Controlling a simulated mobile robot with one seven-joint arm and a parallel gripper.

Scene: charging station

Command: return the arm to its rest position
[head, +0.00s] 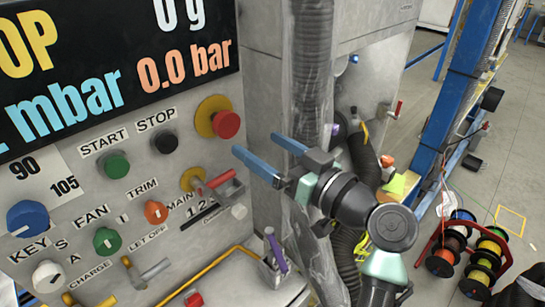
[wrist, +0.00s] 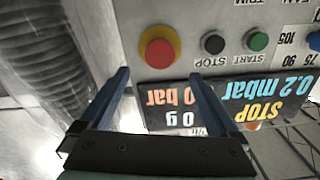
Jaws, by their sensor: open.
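My gripper (head: 254,143) is in the middle of the head view, with two blue fingers spread apart and pointing left toward the control panel. Nothing is between the fingers. My arm reaches up to it from the lower right. In the wrist view my gripper (wrist: 160,74) is open and empty. The panel shows there upside down, with the red emergency button (wrist: 159,53) beyond the fingertips. In the head view the same red button (head: 227,124) lies to the left of and above the fingertips, apart from them.
The panel carries a green START button (head: 116,165), a black STOP button (head: 165,142), a red-handled MAIN switch (head: 220,180) and a dark display (head: 110,65). A ribbed hose (head: 312,70) runs behind my gripper. Cable reels (head: 480,260) stand on the floor at right.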

